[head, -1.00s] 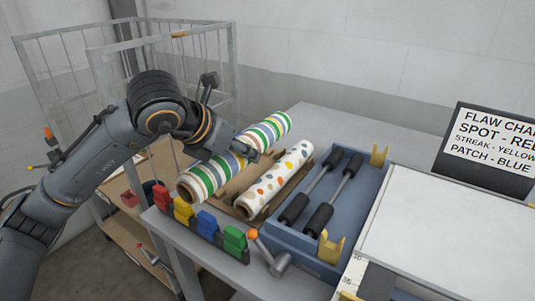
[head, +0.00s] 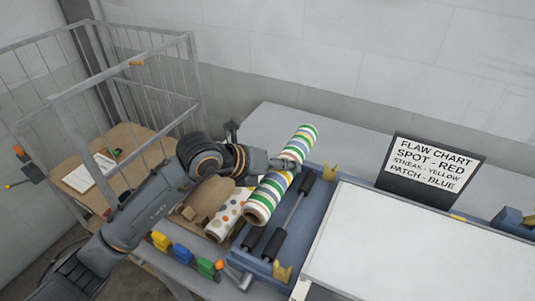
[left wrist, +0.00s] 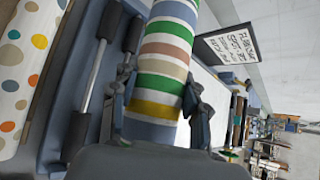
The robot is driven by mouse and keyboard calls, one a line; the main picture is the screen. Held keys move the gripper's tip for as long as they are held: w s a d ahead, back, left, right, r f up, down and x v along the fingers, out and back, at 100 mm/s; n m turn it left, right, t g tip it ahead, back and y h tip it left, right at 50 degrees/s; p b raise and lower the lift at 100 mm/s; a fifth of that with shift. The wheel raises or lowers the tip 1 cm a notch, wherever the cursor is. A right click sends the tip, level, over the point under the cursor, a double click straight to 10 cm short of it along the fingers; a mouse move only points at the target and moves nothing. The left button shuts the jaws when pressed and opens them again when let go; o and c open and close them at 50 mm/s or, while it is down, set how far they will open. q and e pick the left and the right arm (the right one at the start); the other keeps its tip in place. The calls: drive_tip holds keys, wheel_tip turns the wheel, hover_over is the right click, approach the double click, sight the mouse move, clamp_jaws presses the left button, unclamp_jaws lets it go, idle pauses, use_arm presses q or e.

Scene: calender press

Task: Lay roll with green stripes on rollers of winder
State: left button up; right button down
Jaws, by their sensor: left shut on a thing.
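The roll with green stripes (head: 264,201), white with green, blue, yellow and tan bands, is in my left gripper (head: 284,168). In the left wrist view the fingers (left wrist: 160,95) close on both sides of the roll (left wrist: 166,48). The winder (head: 318,188) is a blue tray with two dark rollers (head: 274,244) on metal shafts and yellow end brackets. In the head view the roll overlaps the winder's left side, tilted along the rollers' direction. It appears held above them; the exact gap cannot be told. My right gripper is not in view.
A white roll with coloured dots (head: 229,213) lies just left of the winder, beside a brown cradle (head: 204,199). Colored blocks (head: 181,253) line the table's front edge. A white panel (head: 400,245) and flaw chart sign (head: 432,166) are to the right. A wire cage (head: 150,95) stands behind left.

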use_arm(q)
drive_tip(key=shift+d+r, duration=0.1)
drive_tip(key=shift+d, duration=0.05)
drive_tip(key=shift+f+b, duration=1.5)
drive_tip(key=shift+f, duration=0.65)
wheel_tip(320, 180, down, 6)
drive_tip(key=b, duration=0.4)
drive_tip(key=shift+f+b, duration=0.2)
drive_tip(key=shift+b, duration=0.1)
drive_tip(key=shift+f, duration=0.2)
drive_tip(key=shift+f+b, duration=0.5)
drive_tip(key=shift+b, duration=0.1)
drive_tip(key=o, duration=1.5)
drive_tip(key=shift+s, duration=0.1)
